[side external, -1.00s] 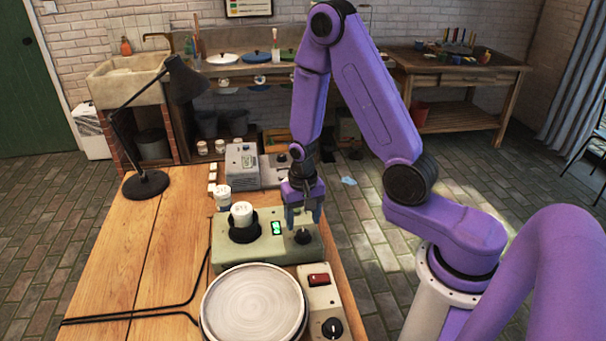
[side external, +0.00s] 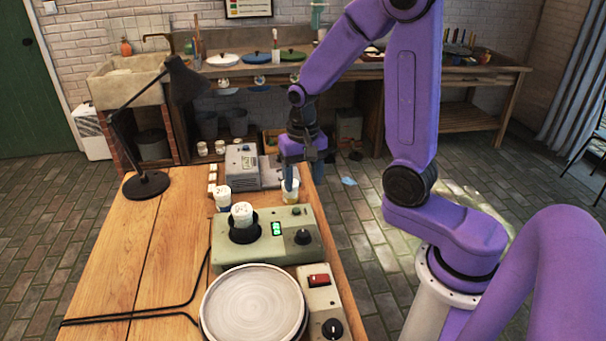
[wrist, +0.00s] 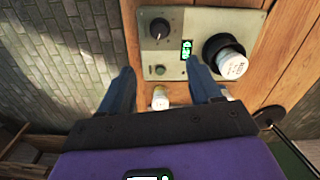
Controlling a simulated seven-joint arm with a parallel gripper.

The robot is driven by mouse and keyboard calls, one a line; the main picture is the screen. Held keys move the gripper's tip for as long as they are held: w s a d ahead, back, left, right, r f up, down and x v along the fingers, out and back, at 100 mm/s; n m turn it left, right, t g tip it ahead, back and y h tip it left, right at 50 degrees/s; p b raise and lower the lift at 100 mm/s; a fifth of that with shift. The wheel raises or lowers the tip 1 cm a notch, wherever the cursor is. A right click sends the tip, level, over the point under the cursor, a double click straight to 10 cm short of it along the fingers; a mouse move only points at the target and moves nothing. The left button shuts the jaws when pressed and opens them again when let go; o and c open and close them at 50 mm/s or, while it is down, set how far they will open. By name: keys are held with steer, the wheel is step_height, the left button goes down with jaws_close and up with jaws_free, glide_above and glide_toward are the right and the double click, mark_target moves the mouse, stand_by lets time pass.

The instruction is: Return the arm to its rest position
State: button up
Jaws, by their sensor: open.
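My gripper (side external: 300,172) is raised above the far right edge of the wooden table, beyond the green device. Its two blue fingers also show in the wrist view (wrist: 160,85), spread apart with nothing between them. The green device (side external: 275,255) has a black knob and a lit green display. A white labelled jar (side external: 242,212) sits tilted in its black round holder. A small cup (side external: 290,190) stands below and beside my fingers; I cannot tell whether they touch it.
A white jar (side external: 222,194) stands behind the green device. A grey device (side external: 243,160) is at the table's far end. A round plate (side external: 253,305) is in front, with a switch box (side external: 322,305) beside it. A black lamp (side external: 146,184) stands at left.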

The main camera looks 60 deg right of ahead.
steer(key=shift+r, duration=0.3)
steer(key=s+a+r+n, duration=0.2)
steer(key=s+a+n, duration=0.1)
steer(key=s+n, duration=0.6)
steer(key=s+a+r+n, duration=0.2)
steer(key=s+a+n, duration=0.2)
steer(key=s+n, duration=0.6)
steer(key=shift+s+a+r+n, duration=0.3)
steer(key=shift+s+r, duration=0.05)
steer(key=shift+s, duration=0.5)
stand_by(1.0)
